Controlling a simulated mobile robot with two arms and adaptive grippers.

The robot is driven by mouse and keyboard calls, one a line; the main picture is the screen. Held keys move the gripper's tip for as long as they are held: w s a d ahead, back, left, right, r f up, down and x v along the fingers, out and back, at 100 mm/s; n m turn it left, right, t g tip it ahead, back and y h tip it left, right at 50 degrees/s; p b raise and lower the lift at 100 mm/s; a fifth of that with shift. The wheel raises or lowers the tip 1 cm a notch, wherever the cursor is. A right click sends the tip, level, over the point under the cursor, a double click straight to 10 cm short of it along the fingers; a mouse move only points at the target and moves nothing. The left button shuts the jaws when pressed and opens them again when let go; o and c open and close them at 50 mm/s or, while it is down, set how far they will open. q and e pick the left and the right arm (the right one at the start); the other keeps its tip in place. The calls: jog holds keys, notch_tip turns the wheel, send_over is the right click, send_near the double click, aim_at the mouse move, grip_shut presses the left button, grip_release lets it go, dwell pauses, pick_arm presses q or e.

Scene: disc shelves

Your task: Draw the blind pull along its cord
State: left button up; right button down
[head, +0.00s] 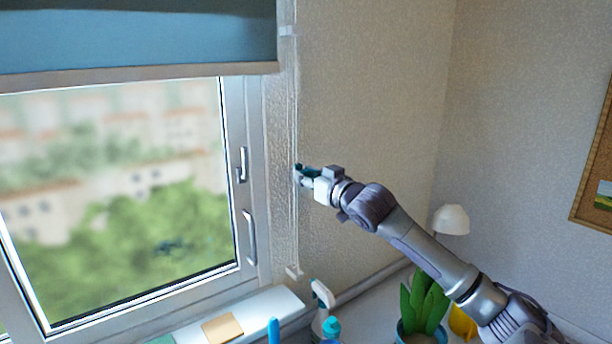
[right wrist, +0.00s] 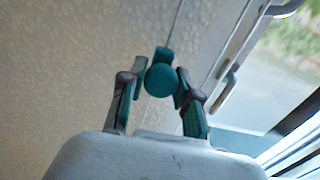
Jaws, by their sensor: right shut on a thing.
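The blind pull (right wrist: 161,80) is a teal round knob with a short block on top. In the right wrist view it sits between the two fingers of my right gripper (right wrist: 160,92), which is shut on it. The thin cord (head: 294,110) hangs along the wall beside the window, from a bracket at the top to a small fitting (head: 293,272) low down. In the head view my right gripper (head: 303,174) is at the cord's middle height and mostly hides the pull. The blue blind (head: 140,38) covers only the window's top. My left gripper is not in view.
The window (head: 120,190) with two handles is left of the cord. Below are a white sill (head: 270,302), a spray bottle (head: 321,305), a potted plant (head: 424,305) and a white lamp (head: 451,220).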

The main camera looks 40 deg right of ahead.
notch_tip(320, 180, down, 21)
jog(key=b, duration=0.8)
jog(key=shift+b, duration=0.35)
jog(key=shift+a, duration=0.1)
jog(key=c, duration=0.8)
grip_release()
jog(key=shift+c, duration=0.2)
jog(key=shift+r, duration=0.2)
jog(key=shift+s, duration=0.1)
jog(key=s+a, duration=0.1)
jog(key=s, duration=1.1)
